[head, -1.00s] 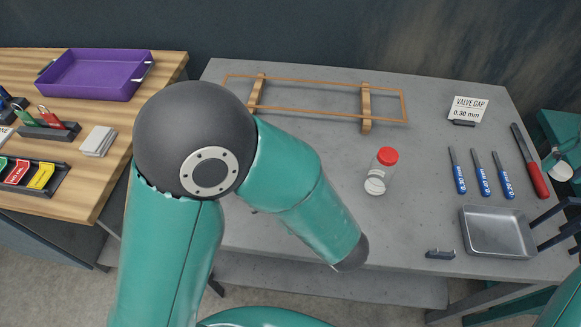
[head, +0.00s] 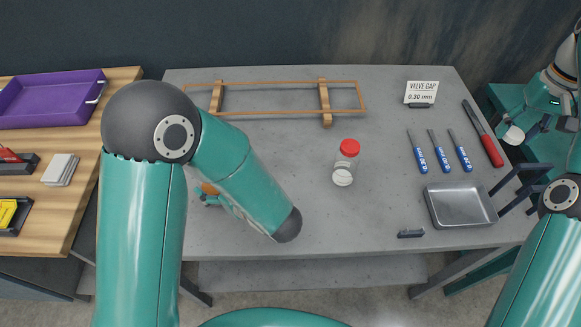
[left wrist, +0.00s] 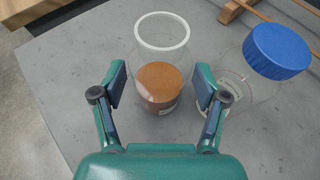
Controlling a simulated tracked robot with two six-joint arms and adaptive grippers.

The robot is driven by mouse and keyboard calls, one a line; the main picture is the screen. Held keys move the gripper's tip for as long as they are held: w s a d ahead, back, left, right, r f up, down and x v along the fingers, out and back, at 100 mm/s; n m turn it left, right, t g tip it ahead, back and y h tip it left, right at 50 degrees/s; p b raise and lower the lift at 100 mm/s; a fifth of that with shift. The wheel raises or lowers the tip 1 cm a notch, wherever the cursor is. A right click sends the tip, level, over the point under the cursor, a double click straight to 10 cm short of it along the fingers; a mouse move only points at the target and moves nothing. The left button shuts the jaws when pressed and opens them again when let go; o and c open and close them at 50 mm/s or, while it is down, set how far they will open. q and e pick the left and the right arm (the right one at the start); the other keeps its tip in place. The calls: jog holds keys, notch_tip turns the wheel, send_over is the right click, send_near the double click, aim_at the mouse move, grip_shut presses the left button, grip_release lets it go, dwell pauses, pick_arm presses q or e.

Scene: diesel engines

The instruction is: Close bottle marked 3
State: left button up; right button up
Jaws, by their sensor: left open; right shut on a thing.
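An open clear jar (left wrist: 162,60) with a white rim and brown contents stands between the spread fingers of my left gripper (left wrist: 160,83) in the left wrist view. No lid is on it, and its marking cannot be read. To its right is a clear jar with a blue lid (left wrist: 262,75). In the head view my left arm mostly hides these jars. My right gripper (head: 524,124), at the far right, is shut on a small round white thing (head: 514,135), which looks like a cap. A red-lidded jar (head: 344,165) stands mid-table.
On the grey table (head: 300,230) are a wooden rack (head: 325,100), a "VALVE GAP 0.30 mm" sign (head: 421,92), blue-handled tools (head: 443,158), a red-handled tool (head: 490,150) and a metal tray (head: 462,205). A purple tray (head: 50,100) is on the wooden table. The table's front middle is clear.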

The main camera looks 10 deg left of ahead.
pick_arm(q)
jog(key=shift+x, duration=1.05)
jog(key=c, duration=1.1)
jog(key=shift+r, duration=0.3)
notch_tip(320, 180, up, 19)
jog(key=shift+r+p, duration=0.2)
jog(key=shift+p, duration=0.1)
dwell(0.4)
